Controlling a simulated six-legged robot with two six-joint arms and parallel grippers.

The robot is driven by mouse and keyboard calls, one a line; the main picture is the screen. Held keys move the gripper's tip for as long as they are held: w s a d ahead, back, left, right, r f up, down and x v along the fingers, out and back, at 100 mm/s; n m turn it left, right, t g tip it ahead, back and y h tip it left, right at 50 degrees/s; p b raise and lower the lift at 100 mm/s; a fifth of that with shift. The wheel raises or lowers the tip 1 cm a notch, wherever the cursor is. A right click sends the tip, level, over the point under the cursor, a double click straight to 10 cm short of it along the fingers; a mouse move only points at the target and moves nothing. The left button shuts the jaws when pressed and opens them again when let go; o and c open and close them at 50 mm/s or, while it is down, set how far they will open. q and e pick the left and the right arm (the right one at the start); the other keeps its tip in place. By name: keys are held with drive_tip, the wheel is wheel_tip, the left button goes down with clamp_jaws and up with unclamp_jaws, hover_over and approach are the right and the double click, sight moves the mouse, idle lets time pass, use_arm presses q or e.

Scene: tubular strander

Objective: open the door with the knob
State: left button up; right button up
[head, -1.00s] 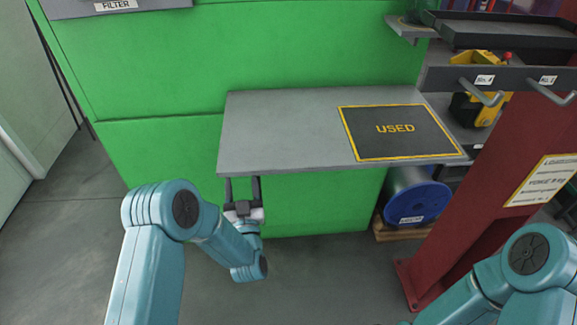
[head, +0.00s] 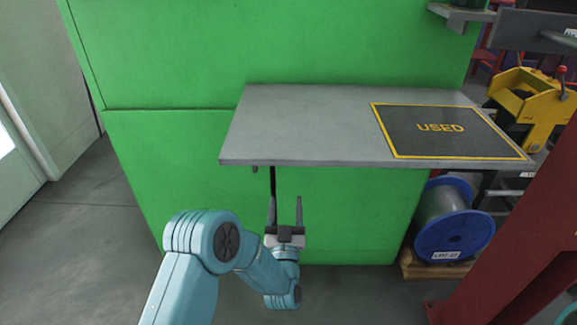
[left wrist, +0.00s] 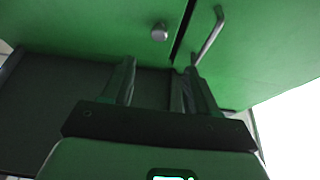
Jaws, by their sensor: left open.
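In the left wrist view a small round grey knob (left wrist: 160,32) sits on a green door panel (left wrist: 100,25). A dark gap runs just right of it, and beyond that a grey bar handle (left wrist: 209,36) is on another green panel. My left gripper (head: 285,200) is in front of the green cabinet front, below the grey shelf. Its fingers also show in the left wrist view (left wrist: 162,75), spread apart and empty, short of the knob. In the head view the shelf hides most of the knob area. My right gripper is out of view.
The grey shelf (head: 300,120) with a "USED" mat (head: 440,128) juts out above the left gripper. A blue spool (head: 455,222) stands right of the cabinet, beside a dark red post (head: 515,240). Floor (head: 75,245) is clear at left.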

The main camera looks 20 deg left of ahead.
use_arm(q)
drive_tip(key=b+x, duration=0.3)
drive_tip(key=x, duration=1)
drive_tip(key=shift+w, duration=0.25)
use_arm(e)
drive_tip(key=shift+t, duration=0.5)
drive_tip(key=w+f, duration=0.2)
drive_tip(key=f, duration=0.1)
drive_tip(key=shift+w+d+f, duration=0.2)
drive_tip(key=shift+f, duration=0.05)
use_arm(q)
drive_tip(key=shift+c, duration=0.2)
clamp_jaws()
drive_tip(key=shift+s+d, duration=0.1)
drive_tip(key=shift+d, duration=0.05)
